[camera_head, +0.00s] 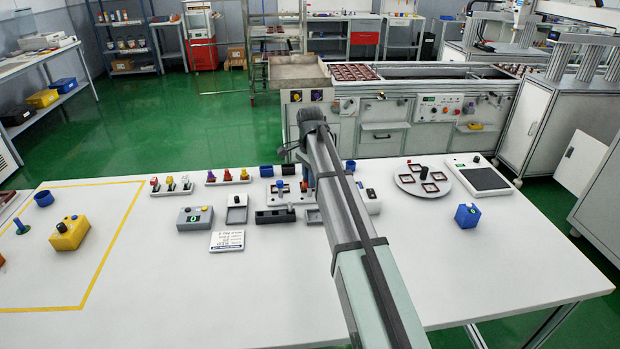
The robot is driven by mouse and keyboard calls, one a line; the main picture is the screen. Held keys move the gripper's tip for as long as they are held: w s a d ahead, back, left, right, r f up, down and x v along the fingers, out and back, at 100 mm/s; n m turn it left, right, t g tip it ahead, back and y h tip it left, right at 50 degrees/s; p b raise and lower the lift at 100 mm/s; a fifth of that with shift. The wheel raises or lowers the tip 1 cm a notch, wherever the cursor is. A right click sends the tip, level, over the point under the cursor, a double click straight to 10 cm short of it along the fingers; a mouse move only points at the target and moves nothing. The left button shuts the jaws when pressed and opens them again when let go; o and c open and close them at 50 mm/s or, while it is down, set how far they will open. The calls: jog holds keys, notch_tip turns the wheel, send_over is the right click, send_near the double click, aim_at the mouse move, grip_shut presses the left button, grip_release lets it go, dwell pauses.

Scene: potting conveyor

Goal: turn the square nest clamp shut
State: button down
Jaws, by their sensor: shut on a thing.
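A grey fixture plate (284,198) with small dark blocks and a small upright post stands in the middle of the table, left of my arm. The square nest clamp appears to be at this fixture, but my arm covers its right part and the clamp's angle cannot be read. My gripper (304,168) is low over the fixture's right side, mostly hidden behind my own wrist and forearm. It is shut at the clamp; the fingertips and the exact grip are not visible.
A round plate with square frames (407,187) and a blue cube (467,215) stand right. The front table is clear.

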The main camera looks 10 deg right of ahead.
jog(key=shift+n, duration=0.3)
jog(key=n, duration=0.3)
jog(key=shift+n, duration=0.4)
jog(key=n, duration=0.4)
jog(key=shift+n, duration=0.3)
jog(key=n, duration=0.4)
jog(key=shift+a, duration=0.1)
jog(key=shift+n, duration=2.4)
jog(key=c, duration=0.9)
grip_release()
jog(key=shift+c, duration=0.2)
